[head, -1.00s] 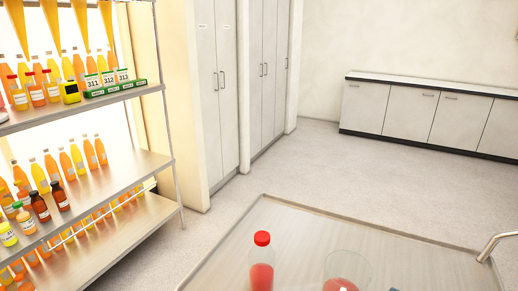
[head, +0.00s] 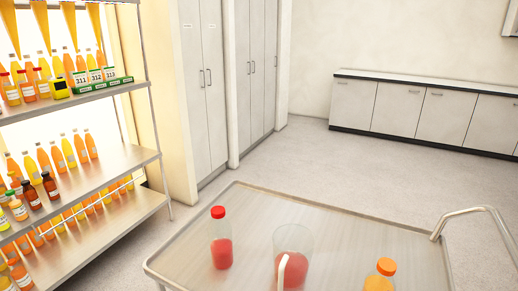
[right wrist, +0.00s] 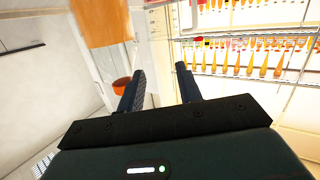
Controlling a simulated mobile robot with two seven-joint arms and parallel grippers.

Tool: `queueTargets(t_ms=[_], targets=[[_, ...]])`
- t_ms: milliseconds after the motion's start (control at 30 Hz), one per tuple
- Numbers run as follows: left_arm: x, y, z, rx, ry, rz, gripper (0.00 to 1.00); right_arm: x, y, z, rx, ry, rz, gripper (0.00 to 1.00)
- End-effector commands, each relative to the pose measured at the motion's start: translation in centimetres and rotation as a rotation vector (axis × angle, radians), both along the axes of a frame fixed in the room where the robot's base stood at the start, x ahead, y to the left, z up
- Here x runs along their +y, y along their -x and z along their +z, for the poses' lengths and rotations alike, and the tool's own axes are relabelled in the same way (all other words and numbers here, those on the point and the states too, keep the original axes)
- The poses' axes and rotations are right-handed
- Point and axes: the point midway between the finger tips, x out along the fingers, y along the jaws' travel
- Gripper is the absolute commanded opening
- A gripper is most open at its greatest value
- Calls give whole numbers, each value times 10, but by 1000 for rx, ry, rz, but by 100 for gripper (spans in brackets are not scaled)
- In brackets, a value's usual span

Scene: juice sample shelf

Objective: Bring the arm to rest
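My right gripper (right wrist: 160,72) shows in the right wrist view with its two dark fingers apart and nothing between them. A shelf rack full of bottles lies beyond the fingertips in that view. Neither gripper shows in the head view, and my left gripper is out of sight. In the head view a red-capped bottle (head: 221,245) with red liquid stands on a tray-topped cart (head: 340,220). Beside it is a clear vessel (head: 293,240) with red contents. An orange bottle with an orange cap (head: 386,267) stands at the lower right.
A metal shelf rack (head: 110,165) with juice bottles and numbered cards (head: 96,76) stands at the left. Tall cabinets (head: 205,90) and a low cabinet row (head: 400,108) line the back. The cart's curved handle (head: 470,211) rises at the right. Floor behind the cart is clear.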

Motion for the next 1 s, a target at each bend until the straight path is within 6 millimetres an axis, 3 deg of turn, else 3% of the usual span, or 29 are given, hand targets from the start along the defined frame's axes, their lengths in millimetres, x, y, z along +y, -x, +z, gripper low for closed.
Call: queueTargets(t_ms=[267, 500, 1000], targets=[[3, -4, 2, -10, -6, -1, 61, 4, 11, -47, 256, 130, -316, 35], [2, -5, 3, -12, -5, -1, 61, 26, 53, -80, 605, 240, -449, 35], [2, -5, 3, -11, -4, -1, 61, 72, 122, -85, 1010, 319, -390, 35]])
